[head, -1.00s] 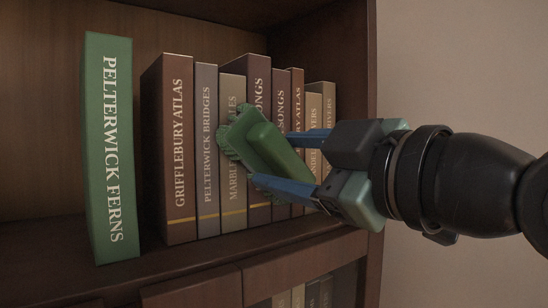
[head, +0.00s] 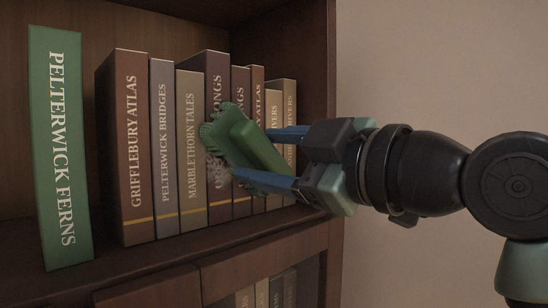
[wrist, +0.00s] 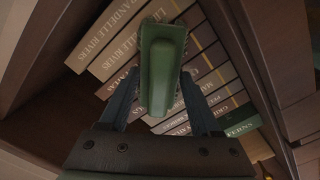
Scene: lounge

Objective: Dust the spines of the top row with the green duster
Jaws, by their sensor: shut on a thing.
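My gripper (head: 253,156) is shut on the green duster (head: 252,141), its blue fingers on either side of the handle block. The duster's bristles point left toward the top row of upright books. They cover part of the dark brown book (head: 217,80) whose title ends in "ONGS", just right of Marblethorn Tales (head: 190,140). I cannot tell whether bristles and spine touch. Griffleburry Atlas (head: 133,150) and Pelterwick Bridges (head: 164,150) stand further left. In the wrist view the duster (wrist: 162,75) sits between the fingers, above the row of spines.
A large green book, Pelterwick Ferns (head: 62,150), stands at the left end, apart from the others. The bookcase's right side panel (head: 318,60) rises beyond the row. Glazed doors (head: 260,268) with books behind them are below the shelf. A bare wall (head: 430,60) is at right.

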